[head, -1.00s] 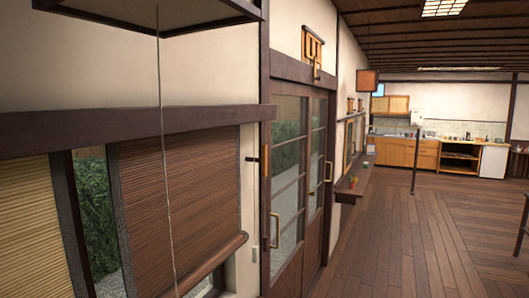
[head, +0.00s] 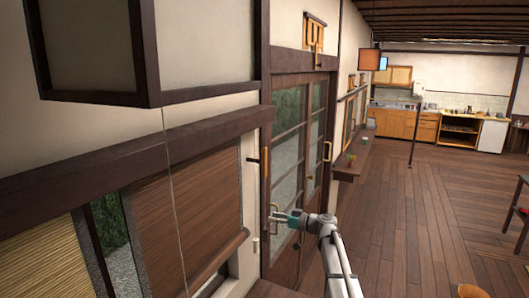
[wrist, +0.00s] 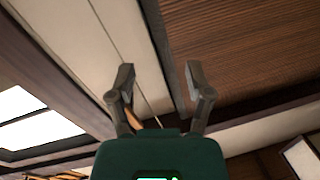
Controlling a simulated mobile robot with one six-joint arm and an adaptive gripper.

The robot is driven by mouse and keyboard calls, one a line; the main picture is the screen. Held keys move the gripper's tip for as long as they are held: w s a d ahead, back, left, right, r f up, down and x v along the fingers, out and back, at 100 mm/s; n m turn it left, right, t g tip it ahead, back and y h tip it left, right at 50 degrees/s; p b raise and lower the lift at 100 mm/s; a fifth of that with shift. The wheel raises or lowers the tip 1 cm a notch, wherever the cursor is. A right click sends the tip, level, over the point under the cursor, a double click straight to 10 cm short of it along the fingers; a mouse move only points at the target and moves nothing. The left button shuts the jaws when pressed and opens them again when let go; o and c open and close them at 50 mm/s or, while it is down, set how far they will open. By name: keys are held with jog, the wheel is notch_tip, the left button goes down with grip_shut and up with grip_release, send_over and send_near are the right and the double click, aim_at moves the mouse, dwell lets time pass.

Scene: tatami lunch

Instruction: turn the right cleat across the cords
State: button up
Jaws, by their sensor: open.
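A small dark bar (head: 252,159), which looks like the right cleat, sticks out from the pale wall strip between the brown blind and the door. I cannot tell its turn relative to any cords there. A small pale piece (head: 255,245) shows lower on that strip. One thin cord (head: 170,180) hangs in front of the brown blind (head: 190,225). My gripper (head: 273,214) is open and empty, below and right of the dark bar, in front of the door in the picture. In the wrist view my open fingers (wrist: 158,85) show a thin line and an orange-brown piece behind them.
The glazed door (head: 290,150) with pale handles stands right of the wall strip. An orange upright bar (head: 264,161) is at its left edge. A boxy cabinet (head: 95,50) juts out at upper left. A shelf (head: 352,165) lines the wall beyond. The wooden floor (head: 390,230) is mostly clear.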

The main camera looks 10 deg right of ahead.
jog(key=w+d+r+t+y+p, duration=0.1)
jog(key=w+d+r+t+p, duration=0.1)
jog(key=r, duration=0.4)
jog(key=w+d+r+t+y+p, duration=0.1)
jog(key=w+d+r+t, duration=0.2)
jog(key=d+r, duration=0.3)
jog(key=shift+w+d+n+p, duration=0.35)
jog(key=shift+w+n+p, duration=0.05)
jog(key=shift+w, duration=0.35)
notch_tip(320, 180, up, 5)
jog(key=p, duration=0.5)
send_over(265, 177)
jog(key=w, duration=0.1)
jog(key=shift+w+r, duration=0.15)
jog(key=shift+w, duration=0.05)
grip_shut()
